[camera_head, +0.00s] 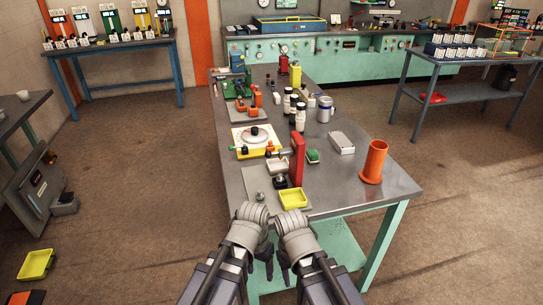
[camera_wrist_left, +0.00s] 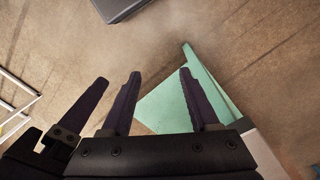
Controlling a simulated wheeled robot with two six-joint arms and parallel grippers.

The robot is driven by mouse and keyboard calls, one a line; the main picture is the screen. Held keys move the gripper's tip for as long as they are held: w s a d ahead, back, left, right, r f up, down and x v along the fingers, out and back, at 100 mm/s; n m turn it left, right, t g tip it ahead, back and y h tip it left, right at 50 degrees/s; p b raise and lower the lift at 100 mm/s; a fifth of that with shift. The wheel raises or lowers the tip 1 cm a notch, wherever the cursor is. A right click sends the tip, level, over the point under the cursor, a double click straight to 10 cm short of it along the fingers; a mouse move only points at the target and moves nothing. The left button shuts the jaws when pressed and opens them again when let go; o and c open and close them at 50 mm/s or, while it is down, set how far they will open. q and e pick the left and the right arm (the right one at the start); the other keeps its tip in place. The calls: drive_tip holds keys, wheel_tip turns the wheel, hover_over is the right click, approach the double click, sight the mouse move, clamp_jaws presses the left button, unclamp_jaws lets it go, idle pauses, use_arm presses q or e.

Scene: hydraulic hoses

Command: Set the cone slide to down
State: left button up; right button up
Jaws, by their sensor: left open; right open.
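A red upright stand (camera_head: 298,158) with a dark horizontal part on its left side stands near the front end of the grey workbench (camera_head: 335,197). A small dark fitting (camera_head: 279,180) sits on the grey plate at its foot. I cannot make out which part is the cone slide or how it is set. My left gripper (camera_head: 267,264) is in front of the bench's near edge, empty and apart from the stand. Its open fingers show in the left wrist view (camera_wrist_left: 160,75). My right gripper (camera_head: 284,270) is close beside it, also empty and open.
A yellow tray (camera_head: 293,199) lies at the bench's near edge. An orange cylinder (camera_head: 374,162) and a grey box (camera_head: 341,143) stand to the right. The teal lower shelf (camera_head: 315,250) is beneath.

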sight(268, 154)
use_arm(q)
drive_tip(key=w+d+m+h+b, duration=0.2)
drive_tip(key=w+d+h, duration=0.25)
drive_tip(key=w, duration=0.35)
drive_tip(key=w+r+m+t+h+b, duration=0.1)
drive_tip(key=w+r+h, duration=0.1)
drive_tip(key=w, duration=0.3)
drive_tip(key=w+a+r+m+t+h+b, duration=0.1)
drive_tip(key=w+r+h, duration=0.2)
drive_tip(key=w, duration=0.2)
drive_tip(key=w+a+r+t+h+b, duration=0.1)
drive_tip(key=w+r+t+h, duration=0.1)
drive_tip(key=w, duration=0.3)
drive_tip(key=shift+w+a+r+m+h, duration=0.15)
drive_tip(key=shift+w+r+m+h, duration=0.15)
drive_tip(key=shift+r+m+h, duration=0.15)
drive_tip(key=w+a+r+t+h+b, duration=0.1)
drive_tip(key=w+a+r+t+h, duration=0.25)
drive_tip(key=w+a+r, duration=0.4)
drive_tip(key=shift+m+t, duration=0.35)
drive_tip(key=shift+m, duration=0.1)
drive_tip(key=shift+x, duration=3.9)
drive_tip(key=shift+f, duration=0.15)
clamp_jaws()
